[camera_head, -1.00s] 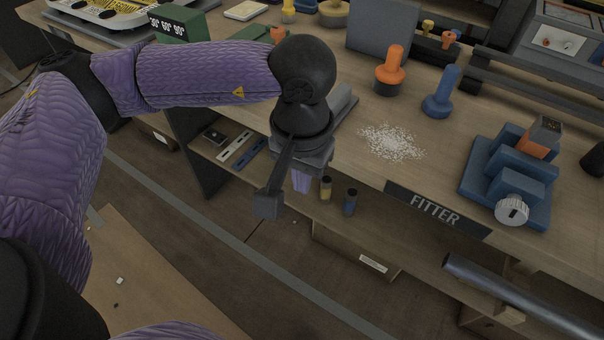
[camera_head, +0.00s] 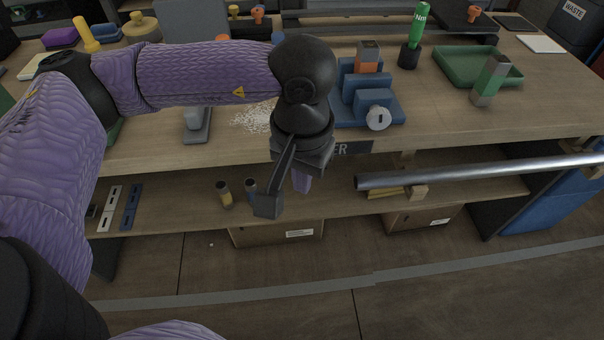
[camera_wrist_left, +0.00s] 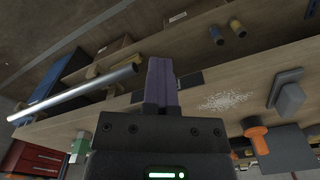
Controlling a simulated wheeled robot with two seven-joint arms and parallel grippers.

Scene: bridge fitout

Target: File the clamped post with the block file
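The clamped post (camera_head: 368,60), orange with a dark top, stands upright in the blue vise (camera_head: 393,108) on the workbench. A grey block on a flat plate (camera_head: 197,125), which may be the block file, rests on the bench left of the white filings; it also shows in the left wrist view (camera_wrist_left: 289,98). My left gripper (camera_head: 302,181) hangs in front of the bench edge, below the bench top, left of and nearer than the vise. Its purple fingers look together and empty in the left wrist view (camera_wrist_left: 162,82). My right gripper is not in view.
White filings (camera_head: 252,118) lie between the grey block and the vise, partly behind my arm. A green tray (camera_head: 478,68) and a green-grey block (camera_head: 490,80) sit at the right. A metal pipe (camera_head: 470,172) juts out below the bench front. Two small bottles (camera_head: 224,193) stand on the lower shelf.

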